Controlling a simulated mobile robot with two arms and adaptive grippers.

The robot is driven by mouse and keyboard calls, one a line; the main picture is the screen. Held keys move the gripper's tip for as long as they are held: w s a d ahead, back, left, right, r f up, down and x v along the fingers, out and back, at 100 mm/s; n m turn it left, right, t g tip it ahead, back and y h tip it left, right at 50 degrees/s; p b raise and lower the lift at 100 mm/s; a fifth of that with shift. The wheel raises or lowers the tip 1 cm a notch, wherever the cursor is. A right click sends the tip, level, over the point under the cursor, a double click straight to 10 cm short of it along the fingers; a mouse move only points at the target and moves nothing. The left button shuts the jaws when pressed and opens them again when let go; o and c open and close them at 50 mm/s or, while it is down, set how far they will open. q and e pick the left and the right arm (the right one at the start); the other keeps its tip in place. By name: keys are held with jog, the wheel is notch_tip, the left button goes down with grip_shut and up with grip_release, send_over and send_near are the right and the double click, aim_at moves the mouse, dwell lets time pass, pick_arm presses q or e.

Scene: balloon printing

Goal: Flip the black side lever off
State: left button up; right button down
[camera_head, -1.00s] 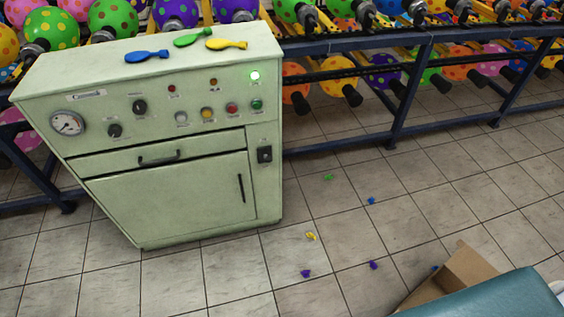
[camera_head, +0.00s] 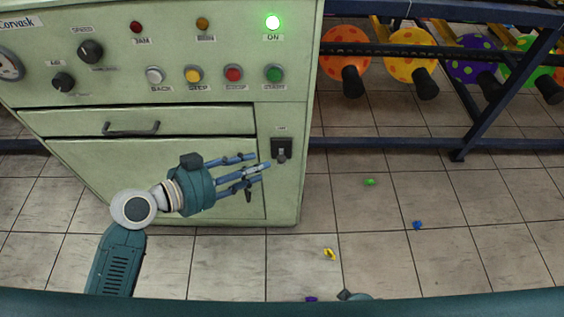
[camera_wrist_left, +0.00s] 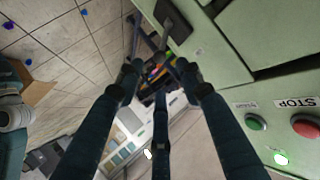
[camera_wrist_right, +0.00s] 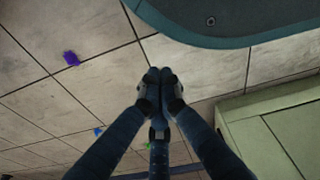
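The black side lever (camera_head: 282,151) sits on a dark plate at the right of the pale green machine (camera_head: 180,122)'s front, its handle appearing to point down. The green lamp (camera_head: 273,22) marked ON is lit. My left gripper (camera_head: 262,168) is open and empty in front of the machine, its fingertips just left of the lever and slightly below it. In the left wrist view the lever (camera_wrist_left: 172,18) shows between the spread fingers; I cannot tell whether they touch it. My right gripper (camera_wrist_right: 160,75) is shut and empty, over the floor in the right wrist view.
Coloured buttons and black knobs (camera_head: 91,52) are above the lever. A drawer handle (camera_head: 131,128) is to its left. A blue rack (camera_head: 470,135) with dotted balloons stands at right. Small balloons, such as a yellow one (camera_head: 330,254), lie on the open tiled floor.

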aim_at(278, 160)
pick_arm(q)
jog(key=x, duration=0.9)
jog(key=shift+w+d+f, duration=0.2)
jog(key=shift+w+d, duration=0.05)
grip_shut()
